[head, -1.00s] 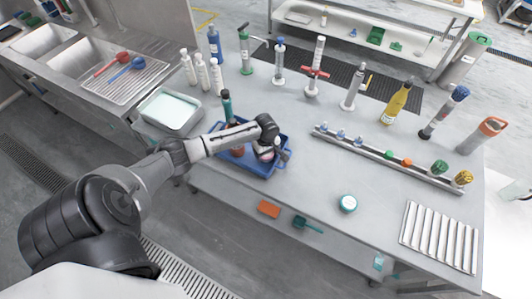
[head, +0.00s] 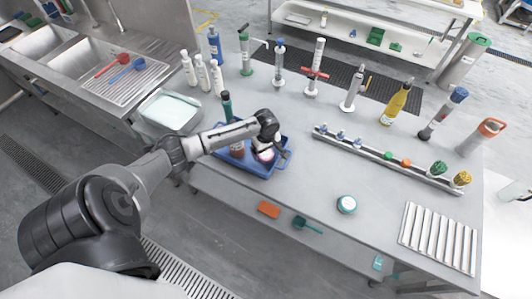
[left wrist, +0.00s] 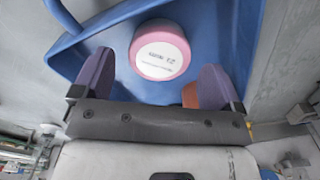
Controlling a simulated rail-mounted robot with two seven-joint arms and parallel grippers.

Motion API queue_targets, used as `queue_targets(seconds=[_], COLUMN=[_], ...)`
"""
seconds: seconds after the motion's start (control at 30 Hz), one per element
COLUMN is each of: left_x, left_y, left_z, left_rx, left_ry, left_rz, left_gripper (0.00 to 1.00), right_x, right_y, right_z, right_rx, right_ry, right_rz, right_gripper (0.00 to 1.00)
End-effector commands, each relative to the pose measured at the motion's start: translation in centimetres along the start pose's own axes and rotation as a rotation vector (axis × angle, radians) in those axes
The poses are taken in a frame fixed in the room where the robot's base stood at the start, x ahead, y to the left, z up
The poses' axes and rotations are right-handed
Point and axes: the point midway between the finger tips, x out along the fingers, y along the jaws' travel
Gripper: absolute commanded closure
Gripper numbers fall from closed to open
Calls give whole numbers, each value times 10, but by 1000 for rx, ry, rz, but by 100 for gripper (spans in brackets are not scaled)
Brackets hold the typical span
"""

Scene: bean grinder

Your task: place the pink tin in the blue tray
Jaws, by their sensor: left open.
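The pink tin (left wrist: 160,50), round with a white labelled lid, lies inside the blue tray (left wrist: 75,62) in the left wrist view. In the head view the blue tray (head: 284,160) sits near the left front edge of the table, and the tin (head: 266,156) is partly hidden under my left gripper (head: 270,150). In the left wrist view my left gripper (left wrist: 157,82) is open, its two purple fingers apart on either side of the tin with gaps. My right gripper is not in view.
A rail with bulbs (head: 385,158) crosses the right. The table between tray and rail is clear.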

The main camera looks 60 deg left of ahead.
Motion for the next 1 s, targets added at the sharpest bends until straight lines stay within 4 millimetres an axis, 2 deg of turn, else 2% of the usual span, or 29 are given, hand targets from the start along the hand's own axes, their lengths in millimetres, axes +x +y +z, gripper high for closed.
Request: queue_targets(seconds=[0.03,0.1,0.3,0.5,0.63,0.67,0.77,0.9,1.0], left_x=[-13,-26,-60,-82,-83,-80,-58,-26,-20], left_y=[0,0,0,0,-3,-6,-23,-71,-110], left_z=[0,0,0,0,8,15,52,132,185], left_rx=[0,0,0,-1,37,69,263,691,991], left_ry=[0,-1,-1,-2,-2,-2,-3,-2,15], left_rz=[2,1,2,0,-1,-1,4,50,110], left_gripper=[9,9,9,9,9,9,9,9,9], right_x=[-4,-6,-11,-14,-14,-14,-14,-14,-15], right_y=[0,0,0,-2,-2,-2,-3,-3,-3], right_z=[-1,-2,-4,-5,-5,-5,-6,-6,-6], right_rx=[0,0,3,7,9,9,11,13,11], right_ry=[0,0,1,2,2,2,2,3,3], right_rz=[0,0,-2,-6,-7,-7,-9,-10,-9], right_gripper=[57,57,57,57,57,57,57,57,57])
